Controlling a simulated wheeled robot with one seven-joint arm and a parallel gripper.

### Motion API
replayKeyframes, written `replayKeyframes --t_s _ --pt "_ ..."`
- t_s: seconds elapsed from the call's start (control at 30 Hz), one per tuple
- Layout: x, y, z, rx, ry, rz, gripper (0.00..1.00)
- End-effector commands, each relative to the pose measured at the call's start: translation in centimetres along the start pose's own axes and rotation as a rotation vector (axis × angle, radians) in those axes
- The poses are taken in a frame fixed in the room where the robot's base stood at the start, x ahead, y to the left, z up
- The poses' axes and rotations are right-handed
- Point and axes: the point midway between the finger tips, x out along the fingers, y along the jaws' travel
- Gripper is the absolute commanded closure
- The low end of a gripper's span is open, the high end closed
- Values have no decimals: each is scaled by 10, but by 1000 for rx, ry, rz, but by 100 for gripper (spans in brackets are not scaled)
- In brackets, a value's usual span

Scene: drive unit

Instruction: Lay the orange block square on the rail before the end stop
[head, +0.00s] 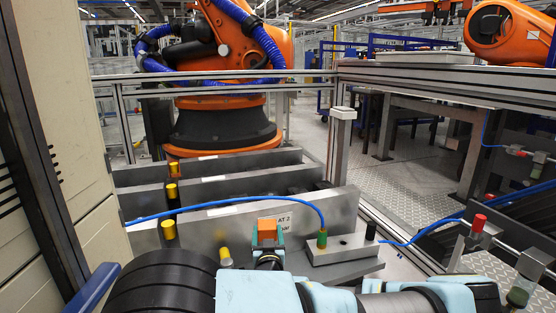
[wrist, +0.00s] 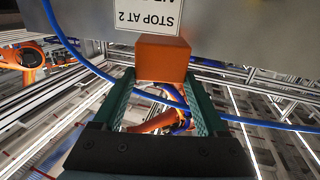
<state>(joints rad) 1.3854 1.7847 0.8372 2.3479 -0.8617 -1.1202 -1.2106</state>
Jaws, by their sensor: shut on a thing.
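The orange block (head: 267,226) is between the green fingers of my gripper (head: 267,240), in front of a grey metal plate with a white label. In the wrist view the block (wrist: 162,57) sits at the tips of both green fingers, and my gripper (wrist: 161,78) is shut on it. The block is close to the plate (wrist: 240,30) there; I cannot tell whether they touch. I cannot tell for sure which part is the rail or the end stop. My arm hides the area below the block in the head view.
A grey metal bar (head: 342,249) with a green fitting and a black peg lies right of my gripper. A blue hose (head: 240,200) arches over close by. Several yellow-capped pegs (head: 168,229) stand at the left. An orange robot (head: 225,75) stands behind the upright plates.

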Motion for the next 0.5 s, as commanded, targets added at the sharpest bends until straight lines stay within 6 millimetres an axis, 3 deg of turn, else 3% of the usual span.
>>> replayKeyframes --t_s 0.03,0.5 --pt "-6 -9 -17 6 0 4 100" --pt "-60 -64 -56 2 1 58 100"
